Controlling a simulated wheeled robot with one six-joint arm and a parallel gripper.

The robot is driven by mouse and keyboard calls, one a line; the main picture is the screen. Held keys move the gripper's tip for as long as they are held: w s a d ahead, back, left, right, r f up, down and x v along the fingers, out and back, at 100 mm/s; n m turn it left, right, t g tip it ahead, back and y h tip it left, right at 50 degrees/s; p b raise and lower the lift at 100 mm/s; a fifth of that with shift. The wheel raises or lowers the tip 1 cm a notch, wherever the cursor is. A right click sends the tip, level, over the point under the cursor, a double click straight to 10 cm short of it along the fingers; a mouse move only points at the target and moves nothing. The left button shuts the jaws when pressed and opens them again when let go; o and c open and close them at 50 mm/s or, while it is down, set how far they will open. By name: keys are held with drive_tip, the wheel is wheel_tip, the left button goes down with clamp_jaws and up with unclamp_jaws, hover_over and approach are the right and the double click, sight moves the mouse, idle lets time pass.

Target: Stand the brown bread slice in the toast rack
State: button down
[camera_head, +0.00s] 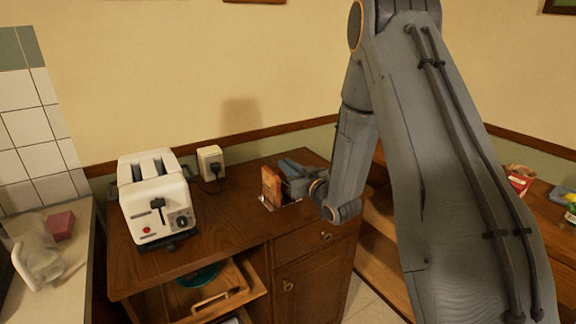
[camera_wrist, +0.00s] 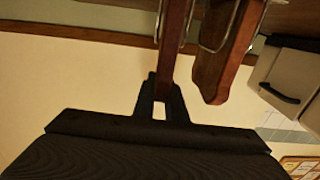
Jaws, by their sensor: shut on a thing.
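My gripper (camera_head: 290,178) is at the right of the toast rack (camera_head: 265,203) on the wooden counter. In the wrist view my gripper (camera_wrist: 161,98) is shut on the edge of a thin brown bread slice (camera_wrist: 176,40). Wire loops of the rack (camera_wrist: 202,46) show on both sides of this slice, so it appears to stand between them. A second brown slice (camera_wrist: 222,65) stands beside it, also among the wires. In the head view the brown bread (camera_head: 271,186) looks upright; the slices overlap there and the rack's base is mostly hidden.
A white toaster (camera_head: 155,205) stands left of the rack and also shows in the wrist view (camera_wrist: 288,82). A wall socket (camera_head: 211,160) with a plug is behind. An open drawer (camera_head: 225,295) juts out below the counter. The counter front is bare.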

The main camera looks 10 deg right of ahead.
drive_tip(key=shift+f, duration=0.1)
drive_tip(key=shift+f, duration=0.15)
drive_tip(key=c, duration=1.8)
unclamp_jaws()
